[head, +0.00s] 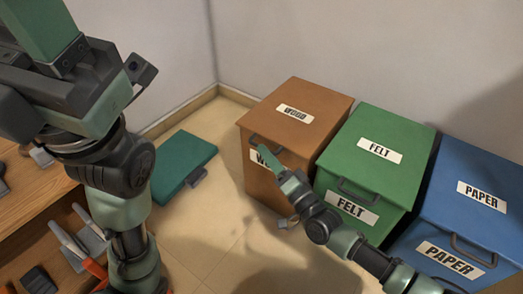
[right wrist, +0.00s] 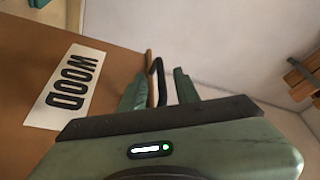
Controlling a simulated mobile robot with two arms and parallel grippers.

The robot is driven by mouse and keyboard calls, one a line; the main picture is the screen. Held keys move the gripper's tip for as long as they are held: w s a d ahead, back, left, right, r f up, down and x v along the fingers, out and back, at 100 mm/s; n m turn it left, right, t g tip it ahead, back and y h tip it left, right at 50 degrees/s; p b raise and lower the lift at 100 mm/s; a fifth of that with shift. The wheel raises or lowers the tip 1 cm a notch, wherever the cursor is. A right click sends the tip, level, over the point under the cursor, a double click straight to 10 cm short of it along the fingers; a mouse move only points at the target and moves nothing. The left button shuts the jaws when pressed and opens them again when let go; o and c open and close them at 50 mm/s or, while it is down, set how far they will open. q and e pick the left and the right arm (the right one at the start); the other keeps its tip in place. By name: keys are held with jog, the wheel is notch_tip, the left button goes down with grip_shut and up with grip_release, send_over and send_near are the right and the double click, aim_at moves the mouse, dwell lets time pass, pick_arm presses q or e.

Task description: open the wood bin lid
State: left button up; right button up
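The brown wood bin (head: 272,181) stands at the back with its lid (head: 322,97) down and shut. Its WOOD label also shows in the right wrist view (right wrist: 68,88). A dark handle (head: 257,144) sits at the lid's front edge, also in the right wrist view (right wrist: 157,75). My right gripper (head: 266,155) is at this handle. In the right wrist view its two fingers (right wrist: 160,90) stand apart, one on each side of the handle. Whether they touch it is unclear. My left arm is raised at the far left; its gripper (head: 38,25) is cut off by the top edge.
A green FELT bin (head: 383,147) and a blue PAPER bin (head: 478,197) stand to the right, lids down. A teal case (head: 183,165) lies on the floor left of the wood bin. A wooden bench (head: 35,205) with tools is at the left. Walls are close behind.

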jog(key=shift+b+x, duration=0.4)
jog(key=shift+x, duration=1.2)
grip_shut()
